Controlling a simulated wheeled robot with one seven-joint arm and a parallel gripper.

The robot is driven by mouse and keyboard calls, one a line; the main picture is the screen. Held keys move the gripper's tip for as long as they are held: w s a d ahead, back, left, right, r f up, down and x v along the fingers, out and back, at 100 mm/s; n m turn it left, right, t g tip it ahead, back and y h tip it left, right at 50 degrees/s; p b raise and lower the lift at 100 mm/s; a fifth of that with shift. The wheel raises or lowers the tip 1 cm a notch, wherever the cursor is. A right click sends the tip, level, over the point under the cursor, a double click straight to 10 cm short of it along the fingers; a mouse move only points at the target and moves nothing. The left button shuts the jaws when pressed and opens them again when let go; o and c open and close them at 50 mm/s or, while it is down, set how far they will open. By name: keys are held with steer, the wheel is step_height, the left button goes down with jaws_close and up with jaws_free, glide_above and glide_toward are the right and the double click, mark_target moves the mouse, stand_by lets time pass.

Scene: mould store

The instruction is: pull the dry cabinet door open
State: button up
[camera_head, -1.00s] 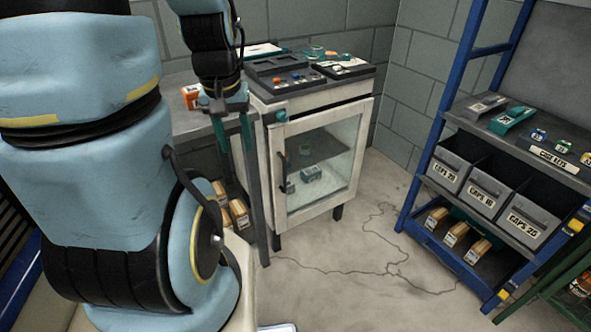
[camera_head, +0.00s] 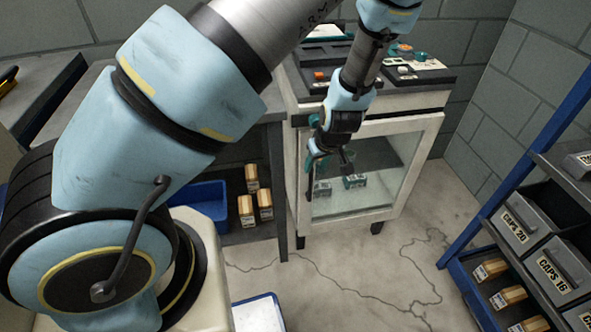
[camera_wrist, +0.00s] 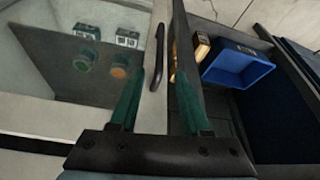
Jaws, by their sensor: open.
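The dry cabinet (camera_head: 292,170) is white with a glass-paned door (camera_head: 425,150), which looks shut. Teal items show through the glass. The black bar handle (camera_wrist: 158,55) is on the door's white frame in the wrist view. My gripper (camera_wrist: 160,78) is open, with one teal finger on each side of the handle's line. I cannot tell whether the fingers touch it.
A dark bench stands left of the cabinet, with a blue bin (camera_head: 203,200) and several small boxes (camera_head: 250,205) beneath it. A blue shelf rack (camera_head: 490,205) with grey bins stands at right. The cracked floor (camera_head: 360,275) before the cabinet is clear.

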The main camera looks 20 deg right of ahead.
steer(key=shift+w+f, duration=0.3)
steer(key=shift+f, duration=0.2)
steer(key=x, duration=1)
jaws_close()
stand_by(0.9)
